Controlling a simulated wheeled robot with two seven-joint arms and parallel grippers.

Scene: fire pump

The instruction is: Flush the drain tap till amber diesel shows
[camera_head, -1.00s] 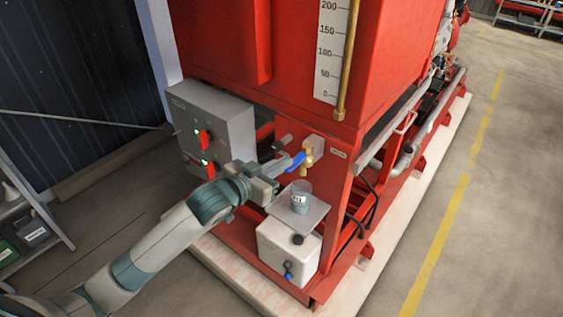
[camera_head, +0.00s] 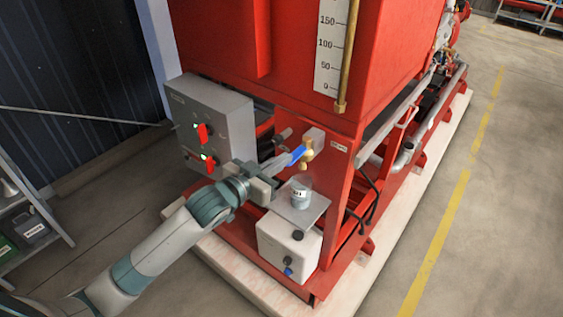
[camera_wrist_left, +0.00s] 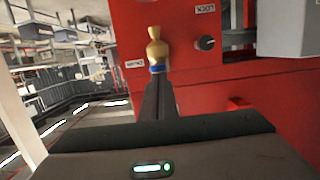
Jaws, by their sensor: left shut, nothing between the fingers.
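The brass drain tap (camera_head: 308,150) sticks out of the red tank frame, with a blue lever (camera_head: 297,156) pointing left and slightly down. My left gripper (camera_head: 288,160) is shut and empty, its fingertips at the lever; I cannot tell if they touch it. In the left wrist view the brass tap (camera_wrist_left: 157,48) stands just beyond the shut fingertips (camera_wrist_left: 158,80), with a bit of blue between. A clear jar (camera_head: 301,187) with a white label stands upright on a small shelf (camera_head: 315,212) below the tap. No amber shows in it. My right gripper is out of view.
A grey control box (camera_head: 212,125) with red switches and green lamps is left of the tap. A white container (camera_head: 285,245) sits under the shelf. A sight gauge (camera_head: 333,50) is on the red tank (camera_head: 290,60). Open floor lies to the right.

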